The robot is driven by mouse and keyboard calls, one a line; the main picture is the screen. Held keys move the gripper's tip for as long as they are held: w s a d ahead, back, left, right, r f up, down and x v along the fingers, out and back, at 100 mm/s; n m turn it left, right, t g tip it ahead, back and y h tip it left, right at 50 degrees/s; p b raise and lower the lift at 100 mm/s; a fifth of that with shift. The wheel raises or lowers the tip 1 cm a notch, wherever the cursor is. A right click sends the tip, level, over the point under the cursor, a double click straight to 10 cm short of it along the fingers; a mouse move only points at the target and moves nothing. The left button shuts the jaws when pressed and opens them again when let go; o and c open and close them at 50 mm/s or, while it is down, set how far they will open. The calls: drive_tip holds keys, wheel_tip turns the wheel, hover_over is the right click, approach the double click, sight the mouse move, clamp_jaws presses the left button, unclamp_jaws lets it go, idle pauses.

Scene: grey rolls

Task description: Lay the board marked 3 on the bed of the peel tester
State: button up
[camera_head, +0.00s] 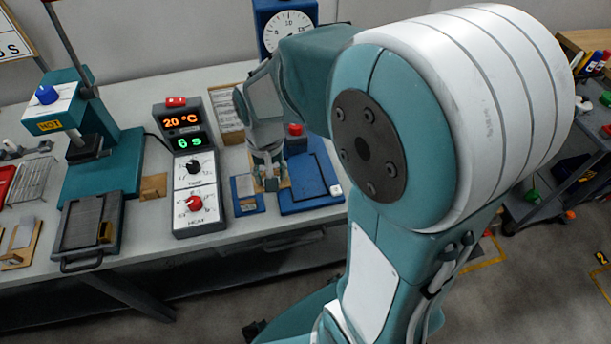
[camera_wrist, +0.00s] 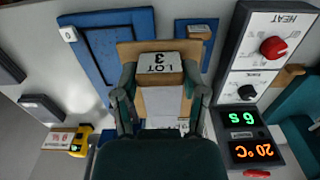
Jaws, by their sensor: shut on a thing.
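The board marked 3 is a tan plate (camera_wrist: 126,49) with a white-topped block labelled LOT 3 (camera_wrist: 160,63). My gripper (camera_wrist: 160,93) is shut on that block, one finger on each side. In the head view the gripper (camera_head: 267,172) is at the left edge of the blue peel tester base, partly hidden by my arm. The tester's blue bed (camera_wrist: 98,55) carries an outlined rectangle, and the board overlaps its edge in the wrist view. Whether the board touches the bed, I cannot tell. The tester's dial (camera_head: 290,32) stands behind.
A small blue stand (camera_head: 247,205) with a labelled block sits just left of the bed. Farther left are the heat controller (camera_head: 194,185), the teal press (camera_head: 95,165) and a dark tray (camera_head: 88,222). A red button (camera_head: 295,129) is behind the bed.

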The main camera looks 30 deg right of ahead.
sight(309, 190)
drive_tip(key=d+f, duration=0.2)
drive_tip(key=d, duration=0.1)
drive_tip(key=d+f, duration=0.2)
drive_tip(key=d, duration=0.1)
drive_tip(key=w+d+f, duration=0.1)
drive_tip(key=d+f, duration=0.1)
drive_tip(key=d, duration=0.1)
drive_tip(key=shift+f, duration=0.35)
drive_tip(key=shift+d+f, duration=0.4)
drive_tip(key=shift+f, duration=0.15)
drive_tip(key=shift+d+f, duration=0.2)
drive_tip(key=shift+f, duration=1.55)
drive_tip(key=o, duration=1.1)
drive_tip(key=shift+f, duration=0.1)
drive_tip(key=shift+o, duration=0.2)
